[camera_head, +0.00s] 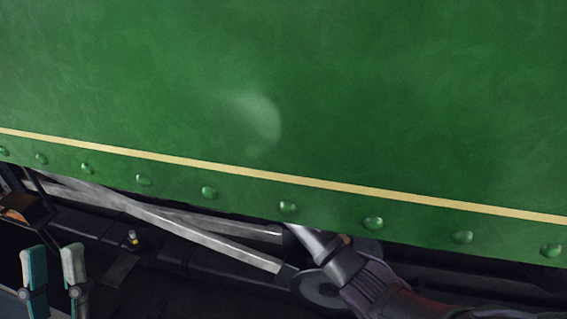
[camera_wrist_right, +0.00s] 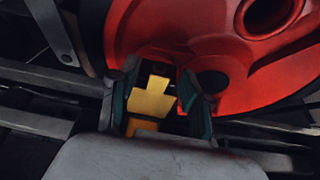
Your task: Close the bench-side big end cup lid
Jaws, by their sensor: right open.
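In the right wrist view, a brass-yellow piece (camera_wrist_right: 152,98), which looks like the oil cup lid, shows between the two teal fingers of my right gripper (camera_wrist_right: 158,103). A more orange part (camera_wrist_right: 142,125) shows just below it. The fingers stand apart, one on each side; I cannot tell whether either touches the brass. In the head view the right arm reaches under the green skirt and its gripper is hidden. My left gripper (camera_head: 54,268) is at the lower left, its two teal fingers apart and empty.
A red wheel (camera_wrist_right: 225,55) with round holes lies close behind the right fingers. The green side panel (camera_head: 300,90) with rivets fills the head view. Grey rods (camera_head: 200,238) run beneath it. A small brass-topped fitting (camera_head: 132,238) and a brown object (camera_head: 22,207) show at left.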

